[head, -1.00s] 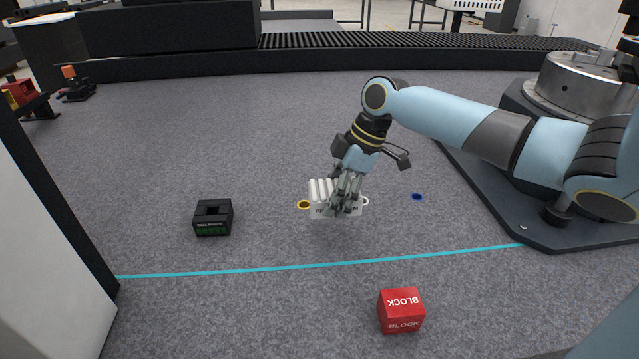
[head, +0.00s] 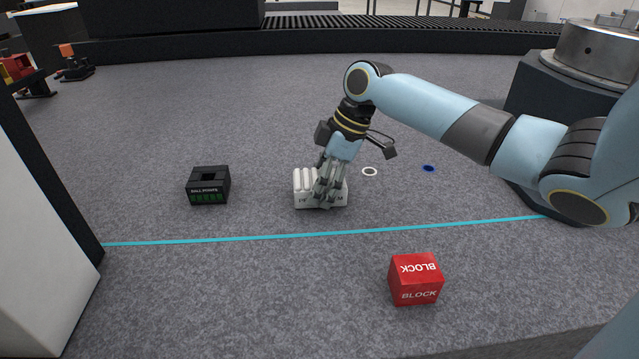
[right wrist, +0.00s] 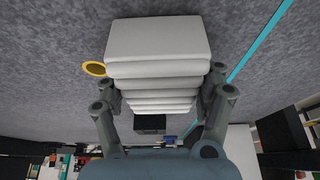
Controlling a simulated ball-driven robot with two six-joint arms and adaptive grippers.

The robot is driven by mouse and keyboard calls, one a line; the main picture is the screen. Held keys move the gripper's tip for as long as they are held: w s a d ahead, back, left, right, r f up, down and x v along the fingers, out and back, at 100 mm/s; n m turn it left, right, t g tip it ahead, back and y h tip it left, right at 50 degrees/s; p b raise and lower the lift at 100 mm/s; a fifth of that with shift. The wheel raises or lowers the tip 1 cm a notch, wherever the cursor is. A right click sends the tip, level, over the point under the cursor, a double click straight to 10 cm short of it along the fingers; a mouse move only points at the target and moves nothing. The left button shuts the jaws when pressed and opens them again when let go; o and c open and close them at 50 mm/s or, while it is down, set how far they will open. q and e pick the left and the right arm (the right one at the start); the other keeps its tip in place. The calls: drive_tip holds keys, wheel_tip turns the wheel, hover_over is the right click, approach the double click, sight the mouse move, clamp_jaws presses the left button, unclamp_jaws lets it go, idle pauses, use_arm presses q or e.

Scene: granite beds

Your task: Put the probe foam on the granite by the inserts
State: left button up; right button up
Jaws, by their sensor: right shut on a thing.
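The white ribbed block (head: 305,186), which I take to be the probe foam, is in my right gripper (head: 330,196). The fingers are shut on it and hide part of its right side and lettering. In the right wrist view the foam (right wrist: 158,42) fills the space between the fingers (right wrist: 160,100). It is at or just above the granite (head: 260,120); I cannot tell if it touches. A black box with green markings (head: 208,186), perhaps the inserts, stands on the granite left of the foam, with a gap between. My left gripper is out of view.
A white ring (head: 370,171) and a blue ring (head: 428,168) lie right of the foam. A yellow ring (right wrist: 94,69) shows beside it in the right wrist view. A red block (head: 415,278) stands in front, past the cyan line (head: 260,237). Granite between foam and black box is clear.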

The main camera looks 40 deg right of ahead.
drive_tip(key=shift+f, duration=0.15)
drive_tip(key=o, duration=1)
drive_tip(key=shift+o, duration=0.2)
drive_tip(key=p+v, duration=0.3)
drive_tip(key=v, duration=0.9)
